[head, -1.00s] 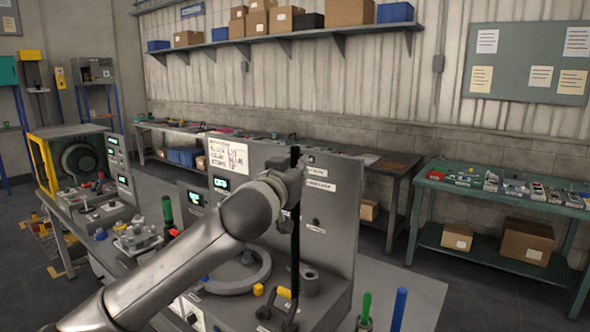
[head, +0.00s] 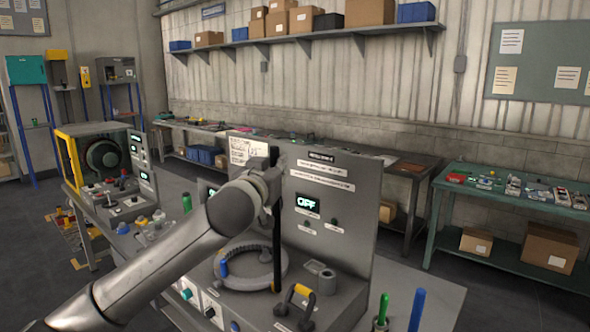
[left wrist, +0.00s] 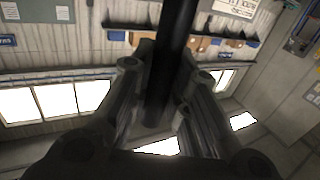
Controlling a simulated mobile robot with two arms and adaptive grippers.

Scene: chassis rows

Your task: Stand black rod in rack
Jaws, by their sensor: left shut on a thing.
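My left gripper (head: 268,188) is shut on a black rod (head: 276,236) and holds it upright in front of the grey panel. In the head view the rod's lower end overlaps the right side of a grey ring (head: 232,280); I cannot tell whether it touches. In the left wrist view the rod (left wrist: 172,50) runs between the two fingers (left wrist: 170,95). A green rod (head: 383,307) and a blue rod (head: 417,308) stand upright at the bottom right. Their base is mostly cut off, so I cannot tell whether it is the rack. My right gripper is not in view.
The grey panel (head: 345,215) with an OFF display rises behind the rod. A black handle with a yellow top (head: 302,292) and a short grey cylinder (head: 327,281) stand to the right of the ring. A green-topped table (head: 505,205) stands at the far right.

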